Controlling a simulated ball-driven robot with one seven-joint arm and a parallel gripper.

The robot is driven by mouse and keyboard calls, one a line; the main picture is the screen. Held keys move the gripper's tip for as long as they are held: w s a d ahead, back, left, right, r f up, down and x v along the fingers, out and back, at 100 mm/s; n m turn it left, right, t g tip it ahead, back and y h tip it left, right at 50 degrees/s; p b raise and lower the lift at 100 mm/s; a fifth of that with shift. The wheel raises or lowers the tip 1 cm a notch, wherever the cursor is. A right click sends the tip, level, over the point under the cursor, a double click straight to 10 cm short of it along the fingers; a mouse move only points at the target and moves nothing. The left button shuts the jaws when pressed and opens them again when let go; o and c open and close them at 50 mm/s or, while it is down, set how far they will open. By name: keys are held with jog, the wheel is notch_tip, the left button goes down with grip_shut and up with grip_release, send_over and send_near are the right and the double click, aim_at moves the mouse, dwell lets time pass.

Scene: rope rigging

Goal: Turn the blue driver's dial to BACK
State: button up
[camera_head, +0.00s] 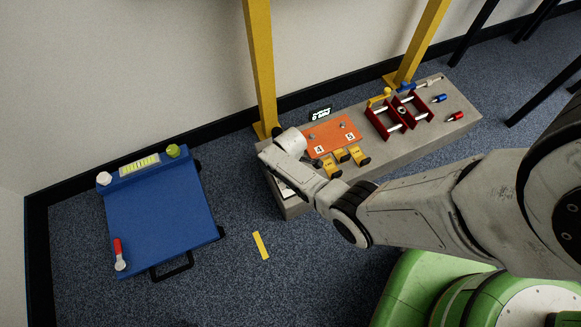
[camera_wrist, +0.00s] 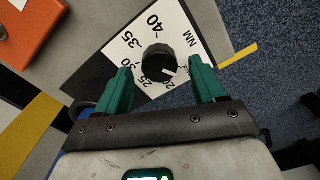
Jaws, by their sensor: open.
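A round black dial (camera_wrist: 158,61) with a white pointer mark sits on a white plate (camera_wrist: 186,30) printed with numbers and NM. The pointer faces the lower right, near the lower-end numbers. Small print beside my right-hand finger is too small and partly hidden to read, so I cannot make out BACK. My gripper (camera_wrist: 161,76) is open, its two green fingers on either side of the dial with gaps. I cannot tell whether the fingertips are level with the knob. In the head view my gripper is over the bench's left end, and my arm hides the dial.
The grey bench (camera_head: 425,139) carries an orange board (camera_head: 331,134), yellow pieces (camera_head: 341,155), a red frame (camera_head: 383,120) and blue and red handled tools. A blue cart (camera_head: 160,222) with a red-handled tool (camera_head: 119,253) stands left. A yellow strip (camera_head: 260,245) lies on open carpet.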

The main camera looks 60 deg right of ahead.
notch_tip(320, 180, up, 9)
jog(key=p, duration=0.4)
jog(key=shift+r, duration=0.15)
